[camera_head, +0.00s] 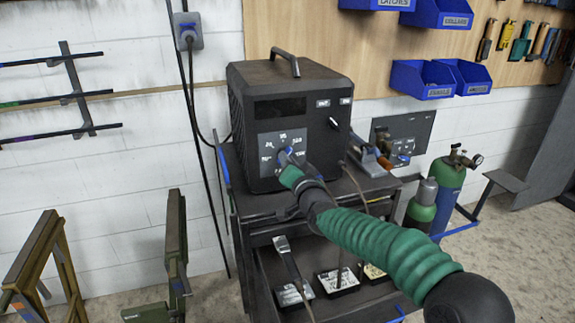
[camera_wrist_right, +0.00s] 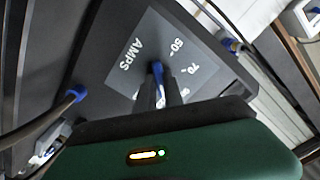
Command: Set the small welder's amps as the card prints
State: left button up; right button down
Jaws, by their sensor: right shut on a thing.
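The black welder (camera_head: 315,92) stands on a dark cart, with a dark display and a grey dial panel (camera_head: 266,142) on its front. The panel also shows in the right wrist view (camera_wrist_right: 150,42), with AMPS, 50 and 70 legible. A blue knob (camera_wrist_right: 157,70) sits on the panel. My right gripper (camera_head: 288,158), on a green arm, is shut on the knob; its dark fingers also show in the wrist view (camera_wrist_right: 165,94). The knob's exact setting is partly hidden by the fingers. I cannot make out the card. My left gripper is not in view.
A blue plug and cable (camera_wrist_right: 76,95) lie left of the panel in the wrist view. The cart (camera_head: 252,225) holds tools and labelled trays (camera_head: 337,279).

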jog(key=shift+a+f+m+b, duration=0.1)
jog(key=shift+f+m+b, duration=0.3)
jog(key=shift+m, duration=0.5)
jog(key=c, duration=1.6)
grip_release()
jog(key=shift+o, duration=0.7)
jog(key=shift+r, duration=0.2)
